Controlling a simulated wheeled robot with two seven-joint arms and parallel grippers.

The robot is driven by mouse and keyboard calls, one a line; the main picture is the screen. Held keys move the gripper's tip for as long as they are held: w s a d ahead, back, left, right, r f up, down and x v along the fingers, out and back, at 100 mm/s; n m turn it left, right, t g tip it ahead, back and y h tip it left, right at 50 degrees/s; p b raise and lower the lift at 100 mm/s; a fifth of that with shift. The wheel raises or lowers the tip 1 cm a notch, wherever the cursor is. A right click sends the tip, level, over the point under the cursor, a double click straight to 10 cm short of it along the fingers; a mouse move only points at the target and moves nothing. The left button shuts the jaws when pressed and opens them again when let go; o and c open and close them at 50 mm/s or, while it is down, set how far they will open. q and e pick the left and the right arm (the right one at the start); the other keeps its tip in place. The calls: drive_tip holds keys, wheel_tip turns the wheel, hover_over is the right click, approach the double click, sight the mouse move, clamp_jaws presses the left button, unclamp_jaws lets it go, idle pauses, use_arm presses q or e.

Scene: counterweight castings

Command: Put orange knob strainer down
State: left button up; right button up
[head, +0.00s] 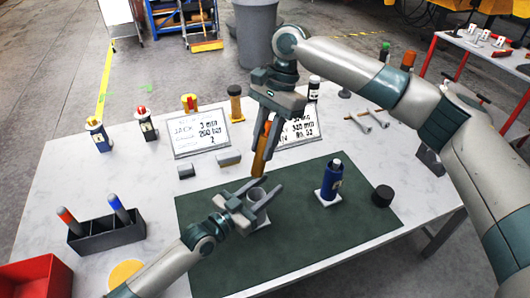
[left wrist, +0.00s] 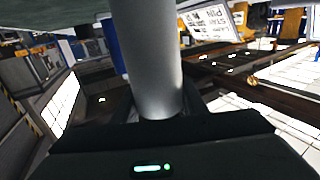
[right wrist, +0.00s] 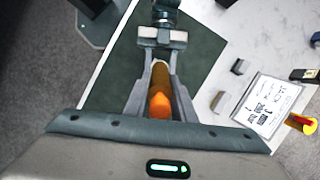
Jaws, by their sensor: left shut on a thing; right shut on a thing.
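My right gripper (head: 264,152), the upper one, is shut on the orange knob strainer (head: 262,160), a slim brown-gold piece that points downward. Its orange knob (right wrist: 160,105) faces the camera in the right wrist view, between the fingers. My left gripper (head: 262,203) is shut on a grey cylinder (head: 256,194), which also fills the middle of the left wrist view (left wrist: 148,60). The strainer's lower end is close above the cylinder's top in the head view. I cannot tell whether they touch.
A dark green mat (head: 330,230) covers the front of the table. A blue bottle (head: 331,178) and a black cap (head: 382,196) stand right of the grippers. A black holder (head: 105,236) with two handled tools is at left. Sign boards (head: 199,133) stand behind.

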drive_tip(key=n, duration=0.2)
drive_tip(key=n+h, duration=0.1)
drive_tip(key=n, duration=0.1)
drive_tip(key=n+h, duration=0.1)
drive_tip(key=shift+s+a+n, duration=0.3)
drive_tip(key=shift+a+n, duration=0.1)
drive_tip(key=n, duration=0.3)
drive_tip(key=n+h, duration=0.1)
drive_tip(key=n, duration=0.1)
drive_tip(key=shift+s+a+t, duration=0.2)
drive_tip(key=shift+a+t, duration=0.05)
drive_tip(key=shift+t, duration=0.05)
drive_tip(key=n, duration=0.2)
drive_tip(key=n+t, duration=0.1)
drive_tip(key=n, duration=0.2)
drive_tip(key=shift+s+a+r, duration=0.1)
drive_tip(key=shift+s+a, duration=0.05)
drive_tip(key=shift+a, duration=0.05)
drive_tip(key=n, duration=0.4)
drive_tip(key=shift+s+a+r+n+t, duration=0.1)
drive_tip(key=shift+a+r+n+t, duration=0.1)
drive_tip(key=shift+n+t, duration=0.2)
drive_tip(key=shift+f, duration=0.2)
wheel_tip(320, 180, down, 14)
